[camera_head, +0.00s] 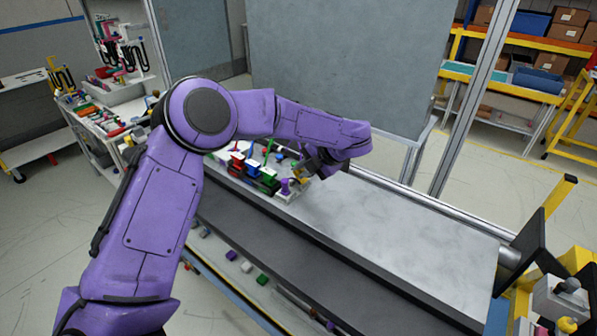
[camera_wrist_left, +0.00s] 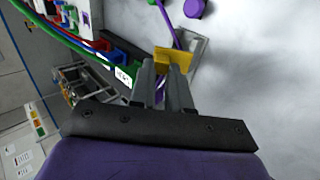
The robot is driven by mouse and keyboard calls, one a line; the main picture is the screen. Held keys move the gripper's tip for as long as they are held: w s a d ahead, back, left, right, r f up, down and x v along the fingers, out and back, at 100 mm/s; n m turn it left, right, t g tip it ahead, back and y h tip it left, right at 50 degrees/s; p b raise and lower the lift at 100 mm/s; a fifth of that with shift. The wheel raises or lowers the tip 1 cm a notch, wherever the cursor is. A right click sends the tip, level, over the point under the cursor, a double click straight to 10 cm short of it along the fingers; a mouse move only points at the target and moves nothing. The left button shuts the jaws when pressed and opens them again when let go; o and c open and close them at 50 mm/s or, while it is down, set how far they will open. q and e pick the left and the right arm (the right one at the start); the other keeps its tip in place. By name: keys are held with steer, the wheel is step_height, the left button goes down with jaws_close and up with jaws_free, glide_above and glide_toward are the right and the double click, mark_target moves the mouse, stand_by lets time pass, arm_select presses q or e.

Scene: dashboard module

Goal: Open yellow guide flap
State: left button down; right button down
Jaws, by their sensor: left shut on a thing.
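The yellow guide flap (camera_wrist_left: 174,60) shows in the left wrist view at the tips of my left gripper (camera_wrist_left: 163,72). The gripper's two grey fingers are closed on the flap. In the head view a small yellow part of the flap (camera_head: 301,174) shows beside my left gripper (camera_head: 306,166), at the right end of the dashboard module. My wrist hides part of this area. The flap's exact tilt is hard to tell. My right gripper is in neither view.
Cables run close to the fingers. The metal table (camera_head: 400,235) is clear to the right. A grey panel (camera_head: 350,60) stands behind it.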

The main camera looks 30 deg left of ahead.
mark_target(302, 170)
arm_select(q)
steer(key=y, duration=0.1)
steer(key=d+y+b, duration=0.1)
steer(key=y, duration=0.1)
steer(key=d+y+b, duration=0.1)
steer(key=shift+d+f+y, duration=0.1)
steer(key=shift+f+y, duration=0.2)
steer(key=y+b, duration=0.2)
steer(key=d+y+b, duration=0.1)
steer(key=shift+d+f+t, duration=0.1)
steer(key=shift+f+t, duration=0.15)
steer(key=shift+t, duration=0.05)
steer(key=shift+d+y+b, duration=0.1)
steer(key=shift+y+b, duration=0.3)
steer(key=shift+y, duration=0.2)
steer(key=c, duration=1.3)
jaws_free()
steer(key=shift+w, duration=0.1)
steer(key=shift+o, duration=1.1)
steer(key=shift+w+f, duration=0.1)
steer(key=shift+f, duration=0.1)
steer(key=shift+d, duration=0.1)
